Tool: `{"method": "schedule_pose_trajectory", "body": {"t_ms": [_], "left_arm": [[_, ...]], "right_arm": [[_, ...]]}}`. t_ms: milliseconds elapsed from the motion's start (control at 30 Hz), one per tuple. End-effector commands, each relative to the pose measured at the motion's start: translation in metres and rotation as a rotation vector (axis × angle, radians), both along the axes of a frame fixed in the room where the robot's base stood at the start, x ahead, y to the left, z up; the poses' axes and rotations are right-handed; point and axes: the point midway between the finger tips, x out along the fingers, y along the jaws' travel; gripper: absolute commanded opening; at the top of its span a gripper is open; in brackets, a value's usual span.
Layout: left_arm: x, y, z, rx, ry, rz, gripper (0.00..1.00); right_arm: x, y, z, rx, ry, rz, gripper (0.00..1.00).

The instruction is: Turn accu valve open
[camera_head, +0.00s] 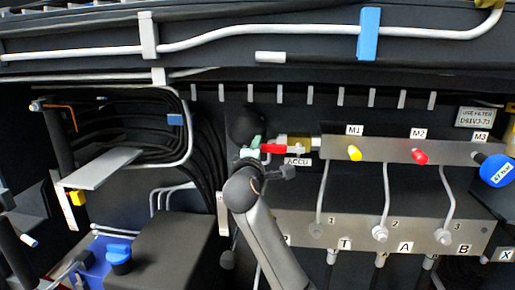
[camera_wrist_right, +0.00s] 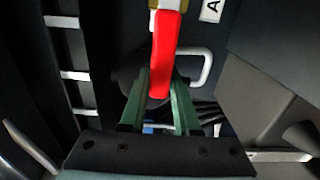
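The accu valve has a red lever (camera_head: 273,148) beside a brass body (camera_head: 296,143), above the "ACCU" label (camera_head: 297,162). The lever points left, in line with the body, in the head view. My right gripper (camera_head: 251,148) is at the lever's free end. In the right wrist view the red lever (camera_wrist_right: 164,50) comes down between the tips of my two green fingers (camera_wrist_right: 160,108). The fingers are a little apart, one on each side of it. I cannot tell whether they press on it. My left gripper is in neither view.
A grey manifold block (camera_head: 400,150) with yellow and red caps extends right of the valve, with thin pipes below. A blue knob (camera_head: 496,170) is at the far right. Black hoses (camera_head: 205,150) hang left of the gripper. A dark box (camera_head: 170,245) stands lower left.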

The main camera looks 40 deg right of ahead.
Motion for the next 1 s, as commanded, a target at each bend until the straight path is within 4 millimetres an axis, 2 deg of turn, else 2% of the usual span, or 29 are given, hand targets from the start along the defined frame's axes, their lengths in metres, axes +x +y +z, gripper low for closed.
{"method": "schedule_pose_trajectory", "body": {"t_ms": [33,200,267,500,633,767,1000], "left_arm": [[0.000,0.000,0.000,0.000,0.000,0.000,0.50],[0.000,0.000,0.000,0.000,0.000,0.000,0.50],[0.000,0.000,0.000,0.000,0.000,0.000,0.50],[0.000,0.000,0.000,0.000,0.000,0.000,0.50],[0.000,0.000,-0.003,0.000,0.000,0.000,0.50],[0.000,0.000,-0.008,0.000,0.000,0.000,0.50],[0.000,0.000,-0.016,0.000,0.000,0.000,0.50]], "right_arm": [[0.000,0.000,-0.002,0.002,0.006,0.000,0.35],[0.000,0.000,-0.002,0.003,0.003,0.000,0.54],[0.000,0.000,-0.002,0.003,0.001,0.000,0.59],[0.000,0.001,-0.001,0.003,-0.001,0.000,0.59],[-0.006,0.008,-0.002,0.003,-0.001,0.002,0.59],[-0.020,0.025,-0.003,0.004,-0.003,0.003,0.59],[-0.055,0.065,-0.003,0.005,-0.002,0.004,0.59]]}}
